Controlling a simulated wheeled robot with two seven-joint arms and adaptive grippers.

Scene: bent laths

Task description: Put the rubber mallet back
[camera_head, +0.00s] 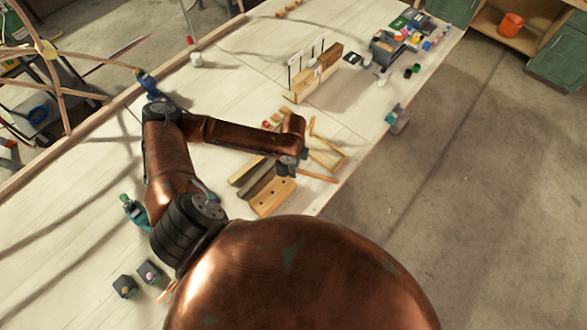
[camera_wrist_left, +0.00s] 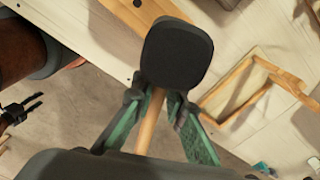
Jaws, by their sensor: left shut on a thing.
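My left gripper (camera_head: 287,165) is shut on the rubber mallet, above the workbench near its front edge. In the left wrist view the mallet's black head (camera_wrist_left: 177,53) is just beyond the green fingers (camera_wrist_left: 158,115), and its pale wooden handle (camera_wrist_left: 149,122) runs between them. In the head view the handle (camera_head: 318,176) sticks out to the right of the gripper; the black head is hard to make out there. A small dark claw shape (camera_wrist_left: 20,110) at the left edge of the wrist view looks like my right gripper; its opening is unclear.
Below the left arm lie a wooden block with holes (camera_head: 272,197), dark laths (camera_head: 258,178) and a wooden frame (camera_head: 328,155). A wooden rack (camera_head: 316,80) stands farther back. A clamp (camera_head: 397,118) sits on the front edge. Bent laths (camera_head: 58,90) rise at far left.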

